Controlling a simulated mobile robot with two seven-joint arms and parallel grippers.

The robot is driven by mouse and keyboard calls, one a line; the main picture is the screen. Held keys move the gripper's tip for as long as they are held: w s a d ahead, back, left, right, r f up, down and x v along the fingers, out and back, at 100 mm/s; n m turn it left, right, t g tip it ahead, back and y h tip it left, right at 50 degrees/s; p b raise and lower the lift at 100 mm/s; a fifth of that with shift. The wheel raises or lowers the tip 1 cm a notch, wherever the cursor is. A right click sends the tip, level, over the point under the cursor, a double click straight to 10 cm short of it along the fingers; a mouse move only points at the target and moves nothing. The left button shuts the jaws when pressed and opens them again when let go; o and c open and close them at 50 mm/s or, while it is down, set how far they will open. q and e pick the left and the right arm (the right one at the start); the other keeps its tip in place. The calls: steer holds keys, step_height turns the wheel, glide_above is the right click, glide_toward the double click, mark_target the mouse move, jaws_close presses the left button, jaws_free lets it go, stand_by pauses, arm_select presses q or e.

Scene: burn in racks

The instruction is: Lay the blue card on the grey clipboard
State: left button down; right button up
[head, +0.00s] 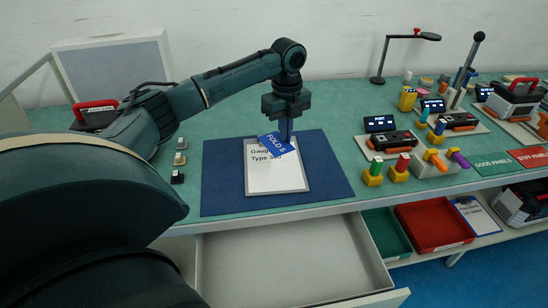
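The blue card (273,147), with white lettering that seems to read FOLD 5, is over the top end of the grey clipboard (307,185), set at a slant to it. The clipboard lies on a dark blue mat and bears a white printed sheet; the card covers part of its print. My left gripper (287,140) points down at the clipboard's top end, its fingers close together on the card's upper right part. I cannot tell whether the card touches the clipboard. My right gripper is out of view.
The blue mat (225,180) has bare room on both sides of the clipboard. An open, empty drawer (290,260) juts out below the bench front. Coloured pegs in yellow blocks (373,178) and dark devices (395,143) stand to the right. Several small blocks (178,178) stand left of the mat.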

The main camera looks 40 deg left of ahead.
mark_target(283, 168)
arm_select(q)
steer(key=shift+a+f, duration=0.15)
steer(key=shift+f, duration=0.15)
step_height(283, 168, down, 10)
steer(key=shift+r, duration=0.25)
steer(key=shift+f, duration=0.1)
steer(key=c, duration=1.7)
jaws_free()
step_height(283, 168, up, 12)
steer(key=shift+r, duration=0.2)
